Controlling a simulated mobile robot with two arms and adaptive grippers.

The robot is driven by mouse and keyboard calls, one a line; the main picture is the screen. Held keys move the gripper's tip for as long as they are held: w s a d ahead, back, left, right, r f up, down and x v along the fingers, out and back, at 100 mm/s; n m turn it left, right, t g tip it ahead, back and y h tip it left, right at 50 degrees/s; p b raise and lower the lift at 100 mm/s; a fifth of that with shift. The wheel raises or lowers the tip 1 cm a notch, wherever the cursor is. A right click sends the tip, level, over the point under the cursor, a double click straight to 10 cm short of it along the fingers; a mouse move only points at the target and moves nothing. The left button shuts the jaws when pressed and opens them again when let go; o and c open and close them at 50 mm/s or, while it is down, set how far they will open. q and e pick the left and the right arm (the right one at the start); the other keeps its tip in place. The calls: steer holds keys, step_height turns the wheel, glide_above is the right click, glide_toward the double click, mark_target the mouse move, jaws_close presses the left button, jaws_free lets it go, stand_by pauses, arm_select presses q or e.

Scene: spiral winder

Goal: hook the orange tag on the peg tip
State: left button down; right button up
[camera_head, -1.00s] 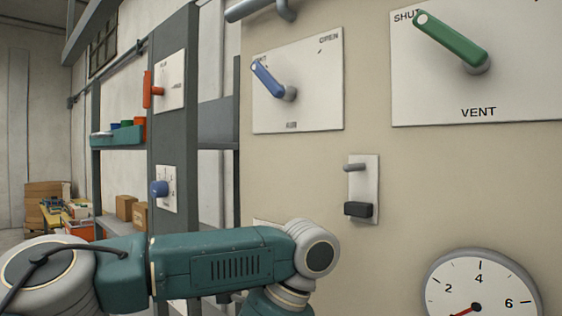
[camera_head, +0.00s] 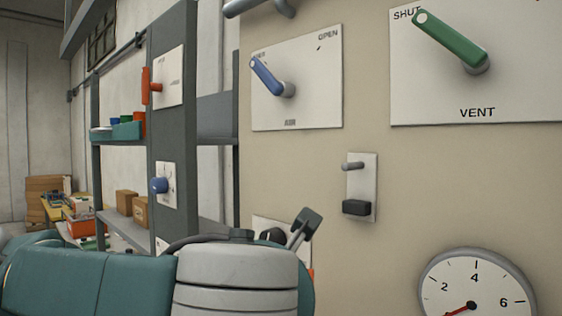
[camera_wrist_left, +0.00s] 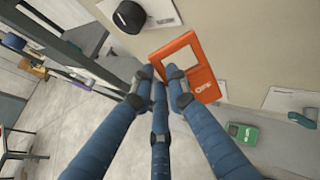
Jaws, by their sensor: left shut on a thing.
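The orange tag (camera_wrist_left: 205,88), a flat plate with a square window and white lettering, shows in the left wrist view. My left gripper (camera_wrist_left: 162,78), with three blue-sleeved fingers, is shut on the tag at its edge beside the window. In the head view the gripper is mostly hidden behind my left wrist; only a sliver of orange shows beside it. A short grey peg (camera_head: 353,166) sticks out of a white plate (camera_head: 368,185) on the beige panel, above a black block (camera_head: 356,207). The gripper is below and left of the peg. My right gripper is not in view.
A dial gauge (camera_head: 475,300) is at lower right. Above are a blue handle (camera_head: 266,77) and a green handle (camera_head: 450,40) on white plates. A dark knob (camera_head: 272,235) sits behind my wrist. The panel face around the peg is clear.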

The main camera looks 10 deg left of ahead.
arm_select(q)
steer(key=s+d+r+m+t+h, duration=0.1)
steer(key=s+r+m+h, duration=0.1)
steer(key=r+m+h, duration=0.5)
steer(key=s+d+r+m+t+h, duration=0.1)
steer(key=s+r+h, duration=0.3)
steer(key=r, duration=0.7)
steer(key=x, duration=0.7)
steer(key=f+x, duration=0.1)
steer(key=x, duration=0.2)
steer(key=shift+w+a+f, duration=0.1)
steer(key=shift+w+a, duration=0.1)
steer(key=shift+w, duration=0.15)
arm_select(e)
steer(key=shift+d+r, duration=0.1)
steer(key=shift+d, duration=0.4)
arm_select(q)
steer(key=shift+f, duration=0.15)
